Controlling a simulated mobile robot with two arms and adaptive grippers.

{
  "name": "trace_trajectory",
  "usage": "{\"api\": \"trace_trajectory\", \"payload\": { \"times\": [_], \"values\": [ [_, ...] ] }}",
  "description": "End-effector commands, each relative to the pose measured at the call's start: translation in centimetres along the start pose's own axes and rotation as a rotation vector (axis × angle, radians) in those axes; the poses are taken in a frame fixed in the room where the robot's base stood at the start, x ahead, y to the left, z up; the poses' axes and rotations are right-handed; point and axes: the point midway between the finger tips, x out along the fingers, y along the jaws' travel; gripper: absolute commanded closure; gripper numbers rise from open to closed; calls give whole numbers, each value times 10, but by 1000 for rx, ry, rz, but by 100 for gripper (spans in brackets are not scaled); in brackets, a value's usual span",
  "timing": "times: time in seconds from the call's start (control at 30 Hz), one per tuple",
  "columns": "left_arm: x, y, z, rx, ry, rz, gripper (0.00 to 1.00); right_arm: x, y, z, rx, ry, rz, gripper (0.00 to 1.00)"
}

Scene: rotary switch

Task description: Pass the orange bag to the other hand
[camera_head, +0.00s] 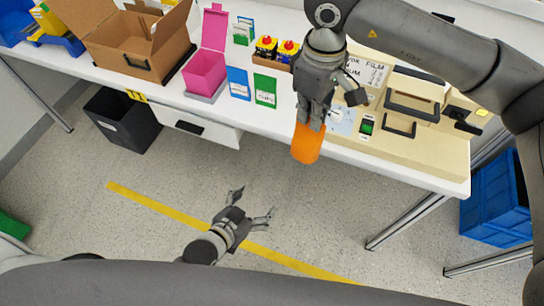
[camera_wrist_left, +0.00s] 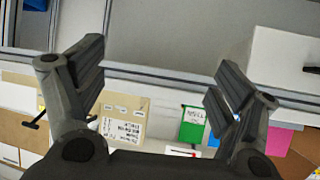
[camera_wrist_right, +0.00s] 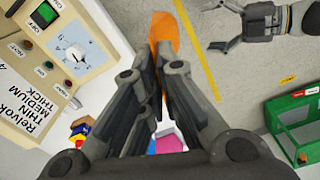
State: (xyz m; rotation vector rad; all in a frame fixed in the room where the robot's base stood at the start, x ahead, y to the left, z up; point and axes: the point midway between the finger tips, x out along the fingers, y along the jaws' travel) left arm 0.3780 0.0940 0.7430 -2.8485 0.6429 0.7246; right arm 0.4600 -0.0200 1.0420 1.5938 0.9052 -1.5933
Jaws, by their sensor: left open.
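The orange bag (camera_head: 307,143) hangs below my right gripper (camera_head: 312,118), in front of the table's front edge. My right gripper is shut on the bag's upper end. In the right wrist view the bag (camera_wrist_right: 164,32) shows beyond the two closed fingers (camera_wrist_right: 160,75). My left gripper (camera_head: 252,206) is open and empty, lower and to the left of the bag, over the floor. In the left wrist view its fingers (camera_wrist_left: 155,75) are wide apart with nothing between them. The left gripper also shows at the upper right of the right wrist view (camera_wrist_right: 250,28), apart from the bag.
The white table (camera_head: 225,115) holds an open cardboard box (camera_head: 125,45), a pink box (camera_head: 205,70), green and blue packets and a beige machine (camera_head: 425,145) with a rotary dial (camera_wrist_right: 75,53). A black bin (camera_head: 120,120) and blue crates (camera_head: 495,205) stand below. Floor between the grippers is clear.

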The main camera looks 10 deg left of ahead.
Motion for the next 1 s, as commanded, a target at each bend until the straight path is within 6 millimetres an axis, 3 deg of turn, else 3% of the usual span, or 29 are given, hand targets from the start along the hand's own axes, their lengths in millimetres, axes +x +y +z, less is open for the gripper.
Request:
{"api": "trace_trajectory", "payload": {
  "times": [0.03,0.2,0.4,0.53,0.7,0.87,1.0],
  "values": [
    [-9,5,-29,6,55,13,12,0,0,0,0,0,0,100],
    [-45,24,-118,15,225,57,12,0,0,0,0,0,0,100],
    [-96,41,-201,13,393,101,12,0,0,0,0,0,0,100],
    [-120,46,-233,11,462,119,12,0,0,0,0,0,0,100],
    [-134,50,-251,9,502,129,12,0,0,0,0,0,0,100],
    [-124,51,-259,8,509,128,12,0,0,0,0,0,0,100],
    [-105,54,-270,8,509,128,12,0,0,0,0,0,0,100]
  ]
}}
